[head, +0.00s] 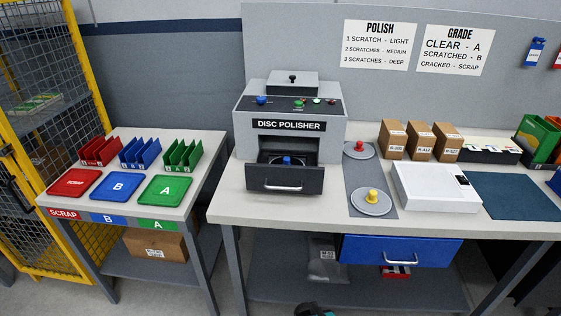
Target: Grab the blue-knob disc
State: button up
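The blue-knob disc (287,161) sits inside the open front drawer (285,179) of the grey disc polisher (290,125). Its blue knob points up, and the drawer front hides most of the disc's plate. Two other grey discs lie on a grey mat to the right of the polisher: a red-knob disc (359,149) at the back and a yellow-knob disc (371,201) in front. No gripper fingers show in the head view. Only a small dark shape shows at the bottom edge, and I cannot tell what it is.
The left table holds red, blue and green trays (165,189) with racks behind. Right of the discs are a white box device (436,186), brown boxes (420,141) and a dark blue mat (515,195). A blue drawer (400,250) sticks out below the tabletop. A yellow mesh gate stands far left.

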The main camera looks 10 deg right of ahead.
aim_at(286, 160)
jog(key=z, duration=0.05)
jog(key=k, duration=0.65)
jog(key=u, duration=0.5)
jog(key=i, duration=0.75)
jog(key=u, duration=0.9)
jog(key=i, duration=0.75)
jog(key=u, duration=0.25)
